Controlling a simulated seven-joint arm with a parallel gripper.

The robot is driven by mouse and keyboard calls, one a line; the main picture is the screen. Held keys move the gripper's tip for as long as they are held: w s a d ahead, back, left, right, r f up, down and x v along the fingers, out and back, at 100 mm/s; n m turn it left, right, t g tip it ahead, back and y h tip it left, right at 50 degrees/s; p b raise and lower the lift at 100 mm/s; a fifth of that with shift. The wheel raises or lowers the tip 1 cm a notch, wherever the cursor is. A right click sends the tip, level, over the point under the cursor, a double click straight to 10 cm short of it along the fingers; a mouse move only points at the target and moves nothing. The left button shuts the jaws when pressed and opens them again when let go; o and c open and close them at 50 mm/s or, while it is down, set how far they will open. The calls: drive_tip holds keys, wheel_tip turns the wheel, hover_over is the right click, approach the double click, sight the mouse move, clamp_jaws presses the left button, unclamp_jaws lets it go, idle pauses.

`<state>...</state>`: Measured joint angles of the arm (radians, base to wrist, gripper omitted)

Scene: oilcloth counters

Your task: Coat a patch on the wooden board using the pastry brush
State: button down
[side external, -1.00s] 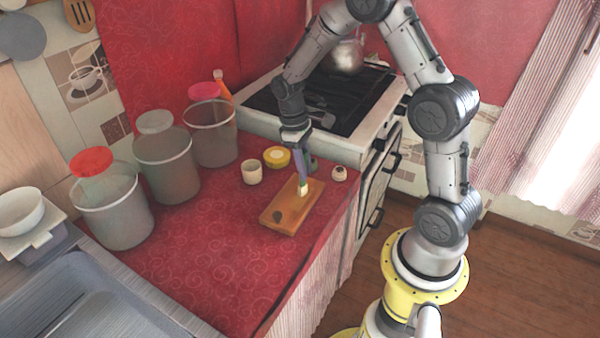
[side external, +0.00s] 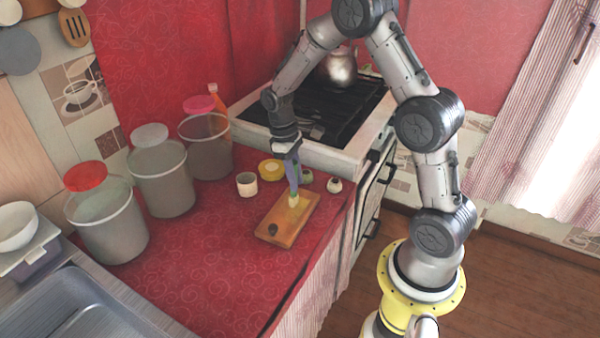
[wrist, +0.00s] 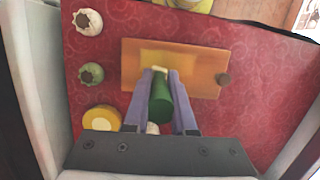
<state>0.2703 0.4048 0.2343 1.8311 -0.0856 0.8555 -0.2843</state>
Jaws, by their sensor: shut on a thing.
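The wooden board (side external: 290,225) lies on the red cloth near the counter's front edge; it also shows in the wrist view (wrist: 205,62). A lighter yellow patch (wrist: 168,57) and a dark round thing (wrist: 222,79) are on it. My gripper (side external: 293,181) points down over the board's far part, its bluish fingers shut on the pastry brush (wrist: 160,100), whose green handle shows between them. The brush's pale tip (side external: 293,202) is at the board's surface; I cannot tell whether it touches.
A pale cup (side external: 246,184), a yellow round container (side external: 270,169), a green small one (side external: 306,175) and a white small one (side external: 334,184) stand behind the board. Large lidded jars (side external: 160,178) line the left, the stove (side external: 330,135) the back. Cloth left of the board is clear.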

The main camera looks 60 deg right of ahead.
drive_tip(key=shift+s+a, duration=0.2)
drive_tip(key=shift+a, duration=2.9)
drive_tip(key=shift+w+a, duration=0.35)
drive_tip(key=shift+w, duration=0.35)
drive_tip(key=shift+w+d, duration=0.2)
drive_tip(key=shift+d, duration=5.25)
wheel_tip(320, 180, up, 8)
drive_tip(key=shift+a, duration=0.1)
